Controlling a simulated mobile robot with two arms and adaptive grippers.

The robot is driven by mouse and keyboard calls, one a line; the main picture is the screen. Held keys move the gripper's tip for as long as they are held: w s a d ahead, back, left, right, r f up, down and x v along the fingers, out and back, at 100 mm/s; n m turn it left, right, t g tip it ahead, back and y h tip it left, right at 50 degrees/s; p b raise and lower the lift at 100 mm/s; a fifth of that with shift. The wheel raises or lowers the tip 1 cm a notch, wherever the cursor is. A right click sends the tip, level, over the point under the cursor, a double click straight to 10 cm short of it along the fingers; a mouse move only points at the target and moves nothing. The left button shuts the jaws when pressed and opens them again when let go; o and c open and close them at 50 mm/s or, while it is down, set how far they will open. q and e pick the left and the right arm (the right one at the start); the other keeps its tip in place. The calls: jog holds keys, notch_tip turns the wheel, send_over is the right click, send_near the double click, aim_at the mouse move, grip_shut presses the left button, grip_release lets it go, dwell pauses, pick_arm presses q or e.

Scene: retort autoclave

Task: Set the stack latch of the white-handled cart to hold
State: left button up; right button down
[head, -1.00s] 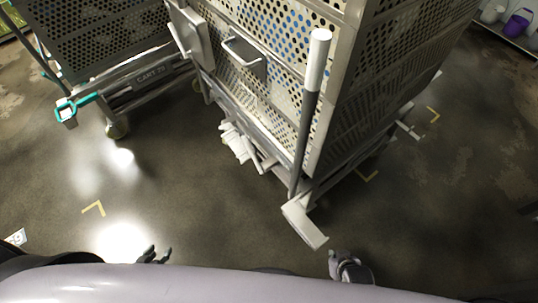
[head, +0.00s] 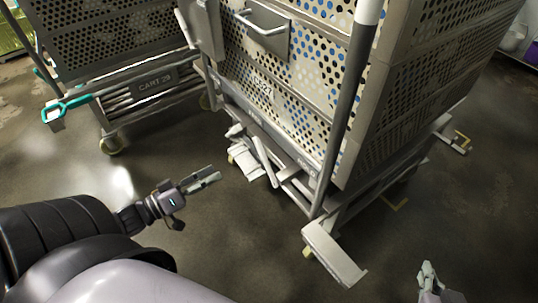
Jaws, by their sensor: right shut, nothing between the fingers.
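The white-handled cart (head: 318,195) stands in the middle, its white-topped upright handle (head: 368,12) at the near corner. Along its lower front rail are small labels, the right one appearing to read HOLD (head: 307,168). A slim white lever (head: 265,160), apparently the stack latch, slants down from the rail left of that label. I cannot tell its setting. My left gripper (head: 207,180) is left of the lever, apart from it and pointing toward it; its finger opening is unclear. My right gripper (head: 428,276) is shut and empty at the lower right, apart from the cart.
A white pedal-like plate (head: 335,255) juts out at the cart's near corner. White parts (head: 244,158) sit beside the lever. Cart 28 (head: 155,85) with a teal handle (head: 68,107) stands at the left.

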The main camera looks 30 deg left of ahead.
pick_arm(q)
jog(key=b, duration=0.3)
send_near(258, 151)
jog(key=x, duration=0.3)
jog(key=b+x, duration=0.1)
jog(key=x, duration=0.6)
jog(key=shift+b, duration=0.35)
jog(key=shift+w+d+r, duration=0.1)
jog(key=shift+w+d, duration=0.1)
jog(key=shift+w, duration=0.15)
pick_arm(e)
jog(key=w+a+r+t+y, duration=0.1)
jog(key=r+t+y, duration=0.1)
jog(key=r+t, duration=0.4)
jog(key=w+a+r+t+y, duration=0.1)
jog(key=r+t, duration=0.6)
jog(key=r, duration=0.7)
jog(key=shift+a+r+n+y, duration=0.25)
jog(key=shift+a+n+y, duration=0.05)
jog(key=shift+a+y, duration=0.45)
pick_arm(q)
grip_shut()
